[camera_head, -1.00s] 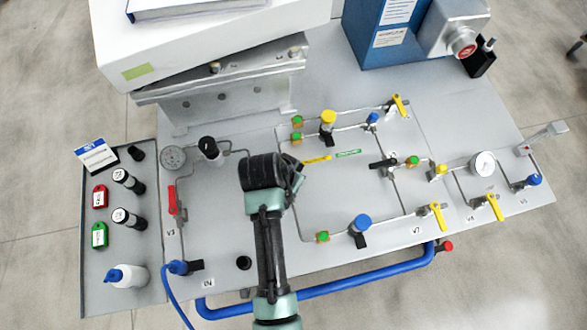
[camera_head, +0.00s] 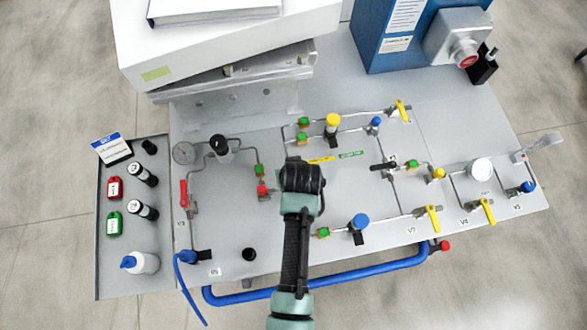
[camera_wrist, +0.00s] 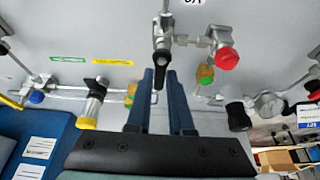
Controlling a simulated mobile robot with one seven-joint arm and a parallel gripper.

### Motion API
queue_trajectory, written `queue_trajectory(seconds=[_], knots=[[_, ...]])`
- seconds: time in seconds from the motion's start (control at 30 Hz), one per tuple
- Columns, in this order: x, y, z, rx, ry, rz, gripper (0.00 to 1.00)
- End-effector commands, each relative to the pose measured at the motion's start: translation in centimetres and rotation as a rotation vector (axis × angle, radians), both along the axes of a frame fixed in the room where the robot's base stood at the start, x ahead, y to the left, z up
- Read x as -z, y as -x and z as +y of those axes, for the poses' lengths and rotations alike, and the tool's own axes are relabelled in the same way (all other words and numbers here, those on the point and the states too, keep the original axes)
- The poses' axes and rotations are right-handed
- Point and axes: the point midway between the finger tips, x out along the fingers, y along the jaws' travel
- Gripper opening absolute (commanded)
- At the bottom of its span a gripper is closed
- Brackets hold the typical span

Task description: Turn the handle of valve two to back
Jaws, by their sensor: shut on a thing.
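Valve two is most likely the metal valve (camera_wrist: 162,24) at the top centre of the wrist view; its printed label is cut off by the edge. Its black lever handle (camera_wrist: 159,66) points down in that view, toward the back of the board. My gripper (camera_wrist: 160,78) has its two blue fingers on either side of the handle and is shut on it. In the head view my gripper (camera_head: 302,176) is seen from above. It hides the valve, the handle and the fingertips there.
A red knob (camera_head: 262,190) and a green fitting (camera_head: 259,170) stand close left of my gripper. A yellow-capped regulator (camera_head: 333,121) stands behind right. A blue-capped regulator (camera_head: 359,222) stands at front right. The white box (camera_head: 230,45) and blue cabinet (camera_head: 377,50) stand at the back.

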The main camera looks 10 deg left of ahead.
Motion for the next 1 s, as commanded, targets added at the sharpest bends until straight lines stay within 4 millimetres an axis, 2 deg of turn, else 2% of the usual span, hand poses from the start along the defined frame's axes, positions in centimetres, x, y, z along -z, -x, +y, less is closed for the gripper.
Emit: queue_trajectory(seconds=[0.6, 0.63, 0.77, 1.0], knots=[[-0.03, -0.01, 0.08, -0.04, 0.0, 0.0, 0.0], [-0.03, -0.01, 0.09, -0.04, 0.0, 0.0, 0.25], [-0.02, 0.0, 0.07, -0.04, 0.001, 0.0, 0.48], [0.0, 0.01, 0.06, -0.038, 0.001, 0.001, 0.5]])
